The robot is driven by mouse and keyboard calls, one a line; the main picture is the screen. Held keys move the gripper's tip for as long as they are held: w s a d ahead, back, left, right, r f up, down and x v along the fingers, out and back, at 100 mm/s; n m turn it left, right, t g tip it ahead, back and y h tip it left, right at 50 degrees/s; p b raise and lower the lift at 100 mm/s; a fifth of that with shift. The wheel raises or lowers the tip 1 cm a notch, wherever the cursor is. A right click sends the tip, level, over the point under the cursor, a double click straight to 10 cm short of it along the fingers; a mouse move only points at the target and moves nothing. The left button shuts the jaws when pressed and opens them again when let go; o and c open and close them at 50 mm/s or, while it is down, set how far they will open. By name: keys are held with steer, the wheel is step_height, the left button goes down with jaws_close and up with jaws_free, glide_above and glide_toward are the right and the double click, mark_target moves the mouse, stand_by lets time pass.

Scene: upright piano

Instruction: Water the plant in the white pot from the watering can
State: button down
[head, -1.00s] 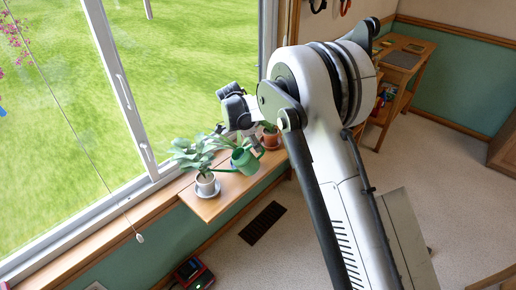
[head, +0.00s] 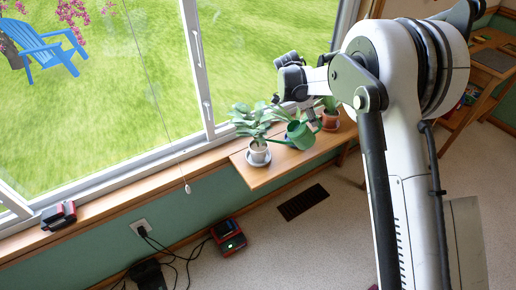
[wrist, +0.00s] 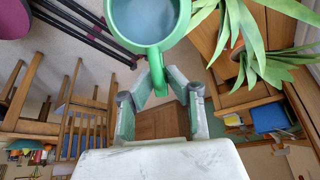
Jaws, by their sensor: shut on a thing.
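The white pot (head: 258,154) stands on a saucer at the left end of the wooden sill shelf, with a broad-leaved green plant (head: 254,122) in it. The green watering can (head: 301,136) is just to its right, its spout pointing left toward the pot. I cannot tell whether the spout overhangs the rim. In the wrist view I look into the can's round opening (wrist: 146,18); its inside looks grey-blue. My gripper (wrist: 158,86) is shut on the can's handle. In the head view the fingers are mostly hidden behind leaves and the can.
A terracotta pot (head: 330,121) with another plant stands right of the can. The window is behind the shelf (head: 270,179). A floor vent (head: 303,202), a red device (head: 228,236) and cables lie below. A red-and-black object (head: 59,215) sits on the left sill.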

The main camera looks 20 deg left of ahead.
steer(key=shift+r, duration=0.15)
steer(key=shift+s+a+r+h, duration=0.15)
steer(key=shift+a+r+h, duration=0.25)
steer(key=shift+r, duration=0.2)
steer(key=shift+r, duration=0.1)
steer(key=shift+s+a+r+t+h, duration=0.2)
steer(key=shift+a+r+t+h, duration=0.15)
steer(key=shift+r+t+h, duration=0.1)
steer(key=shift+b, duration=0.35)
stand_by(0.8)
steer(key=shift+s+a+r+h, duration=0.2)
steer(key=shift+a+r+h, duration=0.2)
steer(key=shift+r, duration=0.2)
steer(key=shift+b, duration=0.3)
